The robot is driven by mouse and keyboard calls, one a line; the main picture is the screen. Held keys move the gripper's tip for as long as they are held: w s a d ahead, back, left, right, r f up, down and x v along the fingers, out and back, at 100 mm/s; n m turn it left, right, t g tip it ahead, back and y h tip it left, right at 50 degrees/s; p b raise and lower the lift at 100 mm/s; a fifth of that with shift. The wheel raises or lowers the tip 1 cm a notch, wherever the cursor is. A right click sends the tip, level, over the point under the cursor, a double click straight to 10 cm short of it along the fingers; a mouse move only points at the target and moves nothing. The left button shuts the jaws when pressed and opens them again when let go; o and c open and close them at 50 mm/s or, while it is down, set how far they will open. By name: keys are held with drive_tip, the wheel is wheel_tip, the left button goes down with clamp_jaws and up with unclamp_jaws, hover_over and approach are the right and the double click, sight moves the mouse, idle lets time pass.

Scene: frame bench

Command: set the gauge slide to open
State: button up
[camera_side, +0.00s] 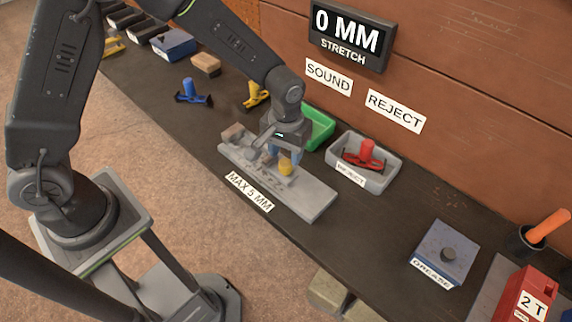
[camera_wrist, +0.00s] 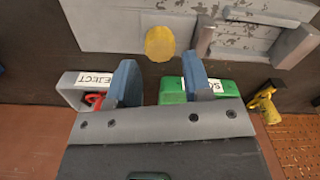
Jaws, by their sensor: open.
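The gauge is a long worn grey plate (camera_side: 312,196) on the bench, with a raised grey block at its left end. A round yellow knob (camera_side: 285,166), which looks like the slide's handle, stands on the plate. The knob (camera_wrist: 160,42) also shows in the wrist view, just beyond the fingertips and roughly centred between them. My gripper (camera_side: 272,155) points down over the plate beside the knob. Its two blue fingers (camera_wrist: 160,80) are apart with nothing between them. My gripper hides part of the plate in the side view.
A grey REJECT tray (camera_side: 384,181) holding a red clamp-like piece and a green tray (camera_side: 322,128) stand behind the gauge. A display (camera_side: 348,34) reads 0 MM STRETCH. A grease box (camera_side: 443,254) is at right. Blue (camera_side: 189,92) and yellow pieces lie further left.

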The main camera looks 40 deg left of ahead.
sight(286, 162)
drive_tip(key=shift+f, duration=2.75)
drive_tip(key=shift+c, duration=0.4)
clamp_jaws()
